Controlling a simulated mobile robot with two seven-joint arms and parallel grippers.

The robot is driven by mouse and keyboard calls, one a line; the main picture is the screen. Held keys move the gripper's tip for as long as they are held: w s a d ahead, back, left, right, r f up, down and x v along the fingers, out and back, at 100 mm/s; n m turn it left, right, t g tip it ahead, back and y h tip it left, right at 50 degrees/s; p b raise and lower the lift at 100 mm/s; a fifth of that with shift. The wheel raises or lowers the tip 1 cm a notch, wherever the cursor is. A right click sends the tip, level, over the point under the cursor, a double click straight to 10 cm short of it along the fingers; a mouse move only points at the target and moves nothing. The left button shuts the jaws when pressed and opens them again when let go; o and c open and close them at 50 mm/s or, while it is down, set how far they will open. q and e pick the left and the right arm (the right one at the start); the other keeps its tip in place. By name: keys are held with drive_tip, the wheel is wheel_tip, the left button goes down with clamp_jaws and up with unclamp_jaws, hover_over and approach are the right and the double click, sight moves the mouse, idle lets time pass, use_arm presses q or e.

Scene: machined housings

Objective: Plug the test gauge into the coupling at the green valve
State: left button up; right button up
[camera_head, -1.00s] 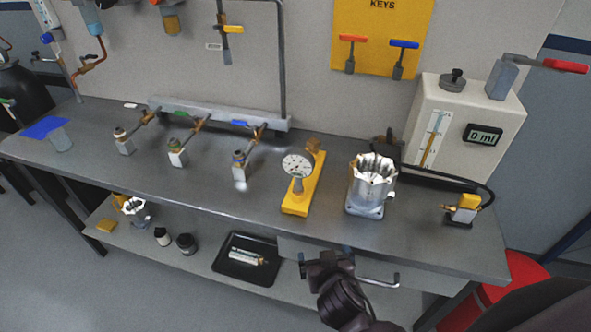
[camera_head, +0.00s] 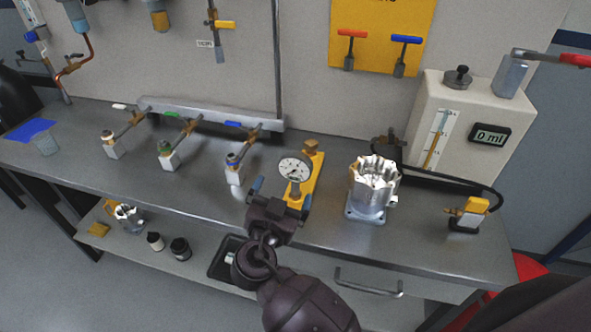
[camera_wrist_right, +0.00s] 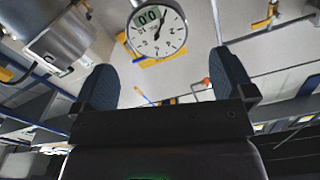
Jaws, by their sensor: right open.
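The test gauge (camera_head: 294,168), a round white dial on a metal stem, stands upright in a yellow stand (camera_head: 310,178) on the bench. In the right wrist view the gauge dial (camera_wrist_right: 157,30) shows beyond the fingers, near the top. My right gripper (camera_head: 281,192) is open and empty, just in front of and below the gauge, with no visible contact. The coupling at the green valve (camera_head: 168,158) is the middle one of three along the rail, left of the gauge. My left gripper is not in view.
Couplings with white (camera_head: 112,146) and blue (camera_head: 235,166) marks stand on either side of the green one. A machined housing (camera_head: 372,190) stands right of the gauge, before a box with a display (camera_head: 489,135). A lower shelf holds small jars (camera_head: 180,248).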

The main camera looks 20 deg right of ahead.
sight(295, 168)
drive_tip(key=x, duration=0.3)
drive_tip(key=shift+w+d+r+p, duration=0.1)
drive_tip(key=shift+w+d+p, duration=0.15)
drive_tip(key=shift+p, duration=0.1)
drive_tip(key=p+x, duration=0.1)
drive_tip(key=x, duration=0.3)
drive_tip(key=shift+w+d+r+p, duration=0.1)
drive_tip(key=shift+d+r+p, duration=0.1)
drive_tip(key=shift+d+p, duration=0.2)
drive_tip(key=shift+w+d+f, duration=0.15)
drive_tip(key=shift+w+d, duration=0.05)
drive_tip(key=shift+w, duration=0.15)
drive_tip(key=c, duration=0.9)
